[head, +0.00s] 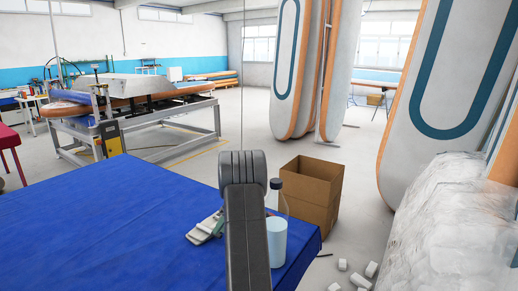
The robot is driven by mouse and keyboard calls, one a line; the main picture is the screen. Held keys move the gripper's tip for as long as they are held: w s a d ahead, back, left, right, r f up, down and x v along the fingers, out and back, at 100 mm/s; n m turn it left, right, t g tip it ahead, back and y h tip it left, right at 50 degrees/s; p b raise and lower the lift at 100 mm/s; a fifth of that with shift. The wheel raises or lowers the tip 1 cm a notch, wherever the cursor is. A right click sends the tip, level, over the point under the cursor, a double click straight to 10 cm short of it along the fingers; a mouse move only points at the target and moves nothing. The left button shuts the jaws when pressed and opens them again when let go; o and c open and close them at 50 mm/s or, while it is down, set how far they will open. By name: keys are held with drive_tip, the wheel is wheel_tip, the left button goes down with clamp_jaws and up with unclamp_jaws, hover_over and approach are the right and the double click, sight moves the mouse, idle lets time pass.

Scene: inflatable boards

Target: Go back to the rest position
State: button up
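My dark grey arm rises from the bottom middle of the head view to a ribbed joint, in front of the blue-covered table (110,225). I cannot make out my gripper; the arm may hide it. A clear bottle (277,238) with a pale lower part stands on the table's right end, partly behind the arm. A small light grey object (205,228) lies left of the arm, partly hidden by it; I cannot tell what it is.
An open cardboard box (313,192) stands beyond the table's right corner. Several white blocks (343,264) lie on the floor beside a plastic-wrapped stack (455,225). Tall boards (445,90) stand at the right. A metal workbench frame (160,133) is at the back left.

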drive_tip(key=shift+s+a+f, duration=0.1)
drive_tip(key=shift+a+f, duration=0.25)
drive_tip(key=shift+r+b, duration=0.3)
drive_tip(key=shift+r, duration=1.5)
drive_tip(key=shift+f, duration=0.15)
